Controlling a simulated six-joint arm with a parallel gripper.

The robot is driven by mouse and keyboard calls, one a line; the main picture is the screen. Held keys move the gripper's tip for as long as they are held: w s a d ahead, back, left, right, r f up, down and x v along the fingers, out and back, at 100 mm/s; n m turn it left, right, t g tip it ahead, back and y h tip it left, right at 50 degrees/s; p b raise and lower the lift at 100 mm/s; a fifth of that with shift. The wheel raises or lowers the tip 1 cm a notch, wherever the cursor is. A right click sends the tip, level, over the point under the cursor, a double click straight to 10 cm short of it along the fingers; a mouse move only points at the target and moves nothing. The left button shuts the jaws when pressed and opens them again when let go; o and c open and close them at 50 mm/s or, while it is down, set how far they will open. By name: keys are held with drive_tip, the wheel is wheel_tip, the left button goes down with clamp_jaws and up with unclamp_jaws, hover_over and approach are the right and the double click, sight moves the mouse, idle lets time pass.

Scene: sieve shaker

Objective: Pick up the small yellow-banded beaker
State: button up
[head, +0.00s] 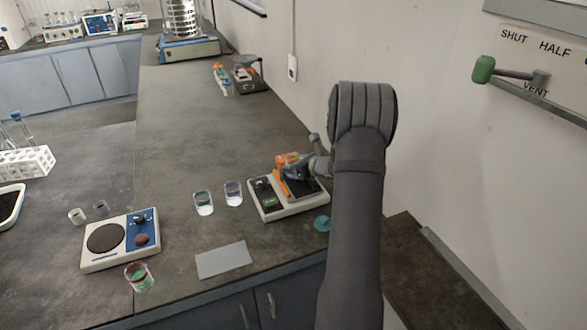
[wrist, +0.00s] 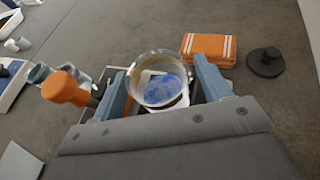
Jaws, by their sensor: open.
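A clear glass beaker (wrist: 158,82) with blue contents shows in the wrist view, with a faint yellowish tint near its rim. I cannot make out a clear yellow band. My gripper (wrist: 160,72) is open, with one blue-grey finger on each side of the beaker. I cannot tell whether either finger touches the glass. In the head view my gripper (head: 290,161) is low over the white device with an orange part at the right of the bench. The beaker between the fingers cannot be made out there.
An orange white-striped block (wrist: 208,48) and a black knobbed piece (wrist: 266,61) lie right of the beaker. An orange knob (wrist: 65,87) stands close left. Two beakers (head: 203,203) (head: 233,193) stand left of the device (head: 290,208). The wall is close behind my arm.

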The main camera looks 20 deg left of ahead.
drive_tip(key=c, duration=1.1)
drive_tip(key=shift+r, duration=0.25)
drive_tip(key=shift+r, duration=0.85)
wheel_tip(320, 180, up, 2)
drive_tip(key=d+r, duration=1.1)
drive_tip(key=r, duration=0.1)
drive_tip(key=shift+s+d, duration=0.35)
drive_tip(key=shift+s, duration=0.1)
drive_tip(key=shift+f, duration=0.1)
